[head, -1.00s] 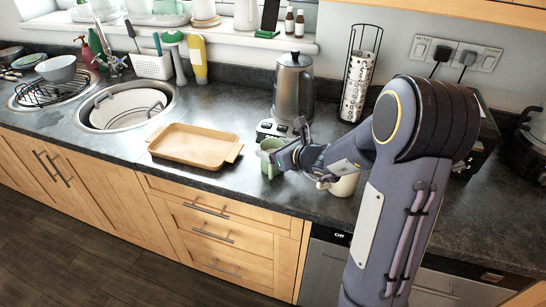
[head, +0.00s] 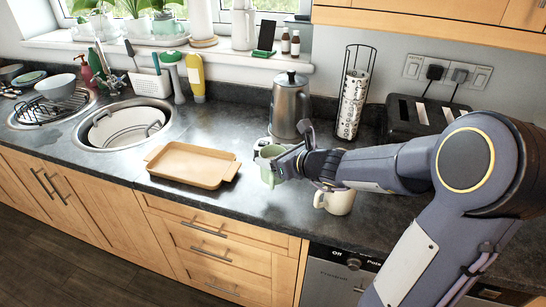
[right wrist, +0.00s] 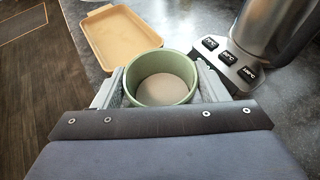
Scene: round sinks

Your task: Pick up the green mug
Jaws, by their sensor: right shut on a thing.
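The green mug (head: 266,166) is over the dark counter, between the tan tray and the cream mug in the head view. My right gripper (head: 281,170) comes in from the right and is shut on it. In the right wrist view the green mug (right wrist: 162,80) is upright between the two fingers (right wrist: 162,85), its round opening facing the camera and a pale bottom inside. In the head view its lower edge looks near the counter; I cannot tell whether it is clear of the surface. My left gripper is not in view.
A tan tray (head: 192,166) lies left of the mug. A metal kettle (head: 290,106) on its base stands behind. A cream mug (head: 337,201) stands under my right forearm. A wire holder (head: 355,93) and a toaster (head: 420,115) are at the back right.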

